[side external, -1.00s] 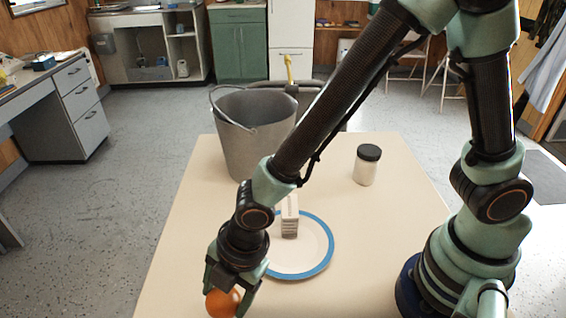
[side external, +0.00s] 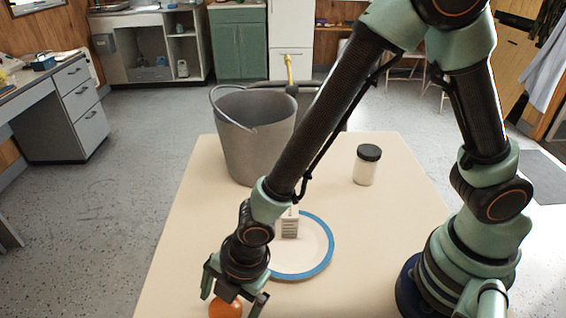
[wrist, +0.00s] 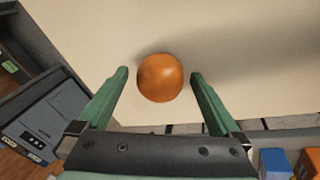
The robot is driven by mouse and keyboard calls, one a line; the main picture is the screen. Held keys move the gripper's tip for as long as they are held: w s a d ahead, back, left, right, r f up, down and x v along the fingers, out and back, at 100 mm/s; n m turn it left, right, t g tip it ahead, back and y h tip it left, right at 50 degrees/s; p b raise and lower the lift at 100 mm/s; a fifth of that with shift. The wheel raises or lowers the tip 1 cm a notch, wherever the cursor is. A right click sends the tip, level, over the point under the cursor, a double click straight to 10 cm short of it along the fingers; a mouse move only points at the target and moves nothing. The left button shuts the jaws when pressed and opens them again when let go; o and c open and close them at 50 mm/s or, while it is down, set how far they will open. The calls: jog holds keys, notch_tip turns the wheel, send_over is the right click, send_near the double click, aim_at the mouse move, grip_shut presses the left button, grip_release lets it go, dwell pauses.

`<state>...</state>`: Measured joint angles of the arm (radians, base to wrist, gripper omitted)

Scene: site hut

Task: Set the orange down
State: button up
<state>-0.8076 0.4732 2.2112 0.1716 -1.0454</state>
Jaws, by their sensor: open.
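The orange (side external: 225,308) is at the near left part of the table (side external: 182,262), low in the side view and partly cut off by the frame's bottom edge. In the wrist view the orange (wrist: 160,78) sits on the pale tabletop between the spread fingers, with a gap on each side. My gripper (side external: 234,296) is open around the orange; in the wrist view its fingertips (wrist: 159,75) do not touch it.
A grey bucket (side external: 250,140) stands at the back left, a dark-lidded jar (side external: 366,168) at the back right. The table's left edge is close to the orange.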

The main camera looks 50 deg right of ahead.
jog(key=v, duration=1.2)
jog(key=w+d+r+m+t, duration=0.1)
jog(key=d+r+m, duration=0.3)
jog(key=d+m, duration=0.3)
jog(key=w+d+r+m+t+h, duration=0.1)
jog(key=d+r+m, duration=0.3)
jog(key=d+m, duration=0.3)
jog(key=w+d+r+m+t+h, duration=0.1)
jog(key=d+r+m, duration=0.3)
jog(key=d+m, duration=0.3)
jog(key=shift+w+d, duration=0.3)
jog(key=shift+d, duration=2.25)
